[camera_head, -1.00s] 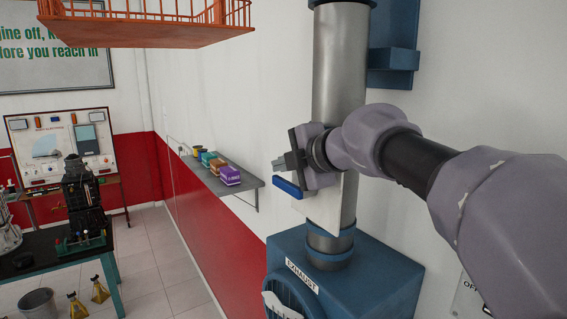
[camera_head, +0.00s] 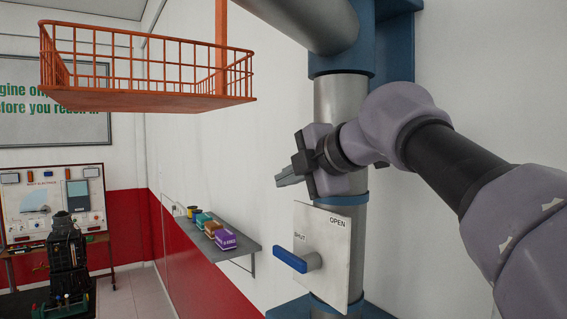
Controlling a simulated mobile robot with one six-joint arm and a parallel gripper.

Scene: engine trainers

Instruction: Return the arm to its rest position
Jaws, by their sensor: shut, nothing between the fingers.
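My arm comes in from the right edge, and my gripper (camera_head: 286,178) is in front of the upright grey pipe (camera_head: 341,102), pointing left. Its fingers are together with nothing between them. Below it, apart from it, a white plate (camera_head: 335,240) marked OPEN and SHUT is on the pipe. The blue-handled lever (camera_head: 291,257) on the plate points left, on the side of the SHUT label.
An orange wire basket (camera_head: 150,101) hangs at the upper left. A grey wall shelf (camera_head: 238,249) with several small boxes (camera_head: 226,239) is left of the pipe. An engine (camera_head: 66,255) and a display board (camera_head: 54,205) stand at the far left.

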